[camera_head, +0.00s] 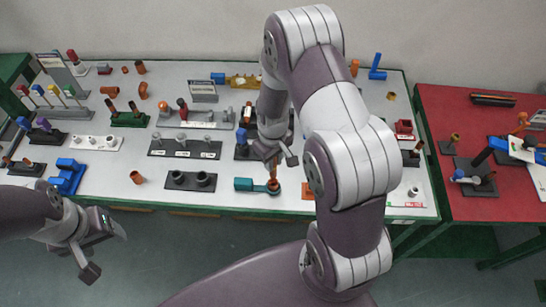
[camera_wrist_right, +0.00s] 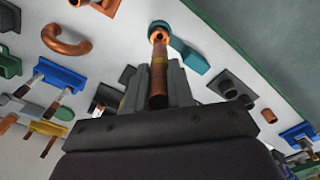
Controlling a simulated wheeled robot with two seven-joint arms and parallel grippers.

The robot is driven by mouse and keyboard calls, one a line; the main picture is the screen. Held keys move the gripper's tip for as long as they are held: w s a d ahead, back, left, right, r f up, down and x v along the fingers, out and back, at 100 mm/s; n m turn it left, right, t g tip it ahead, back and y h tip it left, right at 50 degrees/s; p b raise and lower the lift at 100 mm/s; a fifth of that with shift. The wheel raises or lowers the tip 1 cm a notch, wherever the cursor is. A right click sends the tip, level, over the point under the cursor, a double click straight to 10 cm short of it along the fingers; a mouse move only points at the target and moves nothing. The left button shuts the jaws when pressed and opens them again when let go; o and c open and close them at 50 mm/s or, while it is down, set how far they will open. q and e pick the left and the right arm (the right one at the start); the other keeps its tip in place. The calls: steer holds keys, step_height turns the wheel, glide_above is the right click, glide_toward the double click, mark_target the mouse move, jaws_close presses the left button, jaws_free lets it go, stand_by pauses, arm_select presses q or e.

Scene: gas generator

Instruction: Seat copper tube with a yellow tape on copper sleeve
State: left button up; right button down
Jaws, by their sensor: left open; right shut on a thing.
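My right gripper (camera_head: 272,158) is shut on the copper tube (camera_wrist_right: 159,80), which shows between its fingers in the right wrist view. A yellowish band shows on the tube near its far end. In the head view, the tube (camera_head: 272,173) points down at the copper sleeve (camera_head: 273,187) on the round end of a teal holder (camera_head: 245,184). In the wrist view the tube's far end overlaps the sleeve (camera_wrist_right: 158,32) beside the teal part (camera_wrist_right: 190,55). I cannot tell whether it is inside. My left gripper (camera_head: 96,249) is open and empty, off the table's front left.
The white table (camera_head: 225,170) carries a black two-hole block (camera_head: 190,181) and a loose copper piece (camera_head: 136,177) left of the teal holder. An orange square piece (camera_head: 308,190) lies to its right. A red table (camera_head: 465,208) with more parts stands at right.

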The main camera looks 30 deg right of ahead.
step_height(320, 180, down, 3)
steer(key=shift+f+b, duration=0.1)
steer(key=shift+b, duration=0.65)
arm_select(q)
step_height(320, 180, down, 2)
steer(key=shift+f, duration=0.1)
steer(key=shift+r+p, duration=0.4)
steer(key=shift+p, duration=0.05)
stand_by(0.4)
steer(key=shift+f+b, duration=1.05)
arm_select(e)
steer(key=shift+f, duration=1.45)
steer(key=c, duration=0.9)
jaws_free()
step_height(320, 180, up, 13)
steer(key=shift+f+b, duration=0.15)
steer(key=shift+b, duration=0.55)
arm_select(q)
steer(key=shift+f, duration=0.7)
